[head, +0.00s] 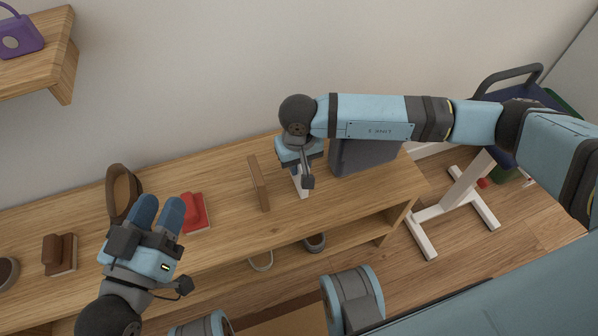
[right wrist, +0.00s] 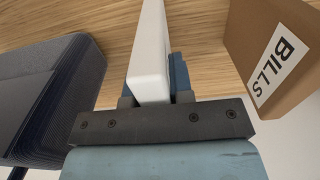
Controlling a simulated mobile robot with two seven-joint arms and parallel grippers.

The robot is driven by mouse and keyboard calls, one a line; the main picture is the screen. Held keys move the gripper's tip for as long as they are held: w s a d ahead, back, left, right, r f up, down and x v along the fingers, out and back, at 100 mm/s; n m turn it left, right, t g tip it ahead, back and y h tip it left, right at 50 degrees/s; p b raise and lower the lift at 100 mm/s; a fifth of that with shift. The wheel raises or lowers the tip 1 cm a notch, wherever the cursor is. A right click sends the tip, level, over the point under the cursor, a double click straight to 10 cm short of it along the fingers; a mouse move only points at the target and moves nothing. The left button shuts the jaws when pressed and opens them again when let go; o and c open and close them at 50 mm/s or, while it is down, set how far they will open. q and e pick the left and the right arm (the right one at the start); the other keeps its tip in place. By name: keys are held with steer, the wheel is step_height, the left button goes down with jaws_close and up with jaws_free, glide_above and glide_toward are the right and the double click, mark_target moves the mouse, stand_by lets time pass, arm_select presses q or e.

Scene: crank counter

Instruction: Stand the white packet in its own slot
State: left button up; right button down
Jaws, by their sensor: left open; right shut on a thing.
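My right gripper (head: 298,172) is shut on the white packet (head: 300,185), upright over the counter. In the right wrist view the white packet (right wrist: 150,55) rises between the fingers; whether its lower edge touches the counter I cannot tell. A brown upright piece (head: 258,183) stands left of it; in the right wrist view a brown piece labelled BILLS (right wrist: 278,62) is to the right. A dark grey block (head: 365,156) stands on the other side, with layered edges in the right wrist view (right wrist: 50,95). I cannot make out the slot. My left gripper (head: 158,212) is open and empty.
The wooden counter (head: 228,200) also holds a red object (head: 195,212), a brown strap loop (head: 122,190) and a brown block (head: 60,252). A grey cup (head: 315,242) is on the lower shelf. A wall shelf with a purple bag (head: 20,38) is upper left.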

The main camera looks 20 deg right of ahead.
steer(key=shift+r+p, duration=2)
steer(key=shift+r, duration=2.25)
steer(key=shift+s+f, duration=0.1)
